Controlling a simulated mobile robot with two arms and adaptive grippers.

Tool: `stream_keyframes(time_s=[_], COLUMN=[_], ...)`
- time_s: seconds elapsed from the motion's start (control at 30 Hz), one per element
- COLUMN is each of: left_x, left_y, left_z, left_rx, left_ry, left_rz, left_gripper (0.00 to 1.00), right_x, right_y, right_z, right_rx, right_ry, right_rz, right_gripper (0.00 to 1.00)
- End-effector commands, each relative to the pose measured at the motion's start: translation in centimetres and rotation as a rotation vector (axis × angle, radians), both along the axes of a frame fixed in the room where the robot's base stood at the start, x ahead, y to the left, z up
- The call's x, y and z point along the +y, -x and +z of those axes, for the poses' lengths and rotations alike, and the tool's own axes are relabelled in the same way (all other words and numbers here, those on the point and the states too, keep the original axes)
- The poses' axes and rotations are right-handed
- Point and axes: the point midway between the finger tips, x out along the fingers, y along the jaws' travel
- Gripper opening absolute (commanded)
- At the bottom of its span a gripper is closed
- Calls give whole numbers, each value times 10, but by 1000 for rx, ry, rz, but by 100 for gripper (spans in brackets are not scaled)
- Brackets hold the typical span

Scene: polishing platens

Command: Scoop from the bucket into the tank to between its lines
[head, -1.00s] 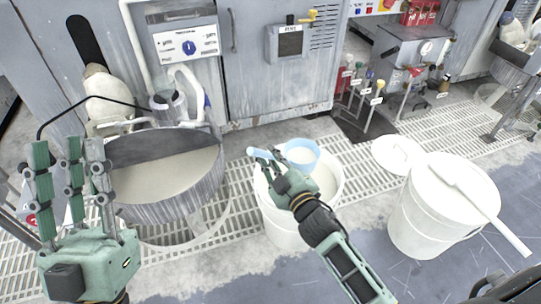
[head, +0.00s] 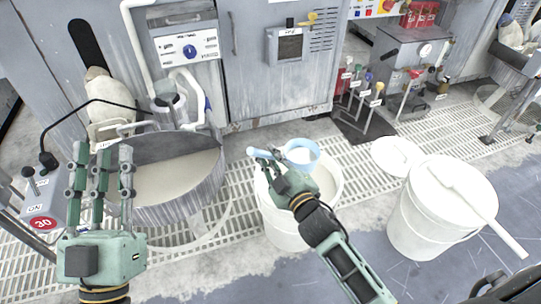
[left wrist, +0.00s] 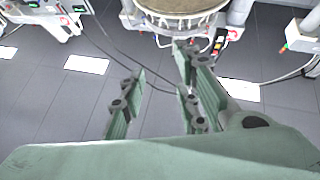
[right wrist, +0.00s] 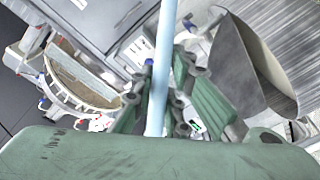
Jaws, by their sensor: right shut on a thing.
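The open white bucket (head: 273,232) stands on the floor grating in the middle, with pale liquid inside. My right gripper (head: 277,172) is over its left rim, shut on the handle of the light blue scoop (head: 313,163). The scoop's bowl is over the bucket opening; how much it holds is unclear. The handle (right wrist: 166,45) runs between the fingers in the right wrist view. The grey round tank (head: 205,193) stands left of the bucket and holds pale liquid; its lines cannot be made out. My left gripper (head: 102,165) is open and empty in front of the tank's left side.
A second white bucket (head: 425,232) stands at the right with a pale paddle (head: 505,238) across its top. A white lid (head: 397,155) lies behind it. Labelled levers (head: 362,95) rise beyond the buckets. A hose (head: 190,80) hangs above the tank.

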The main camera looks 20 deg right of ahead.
Motion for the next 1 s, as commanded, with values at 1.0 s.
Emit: stream_keyframes(time_s=[1.0], left_x=[1], left_y=[-27], left_z=[-61], left_rx=[330], left_ry=[-92], left_rz=[19], left_gripper=[29], right_x=[0], right_y=[0], right_z=[16], right_rx=[-4], right_ry=[2], right_rz=[1], right_gripper=[0])
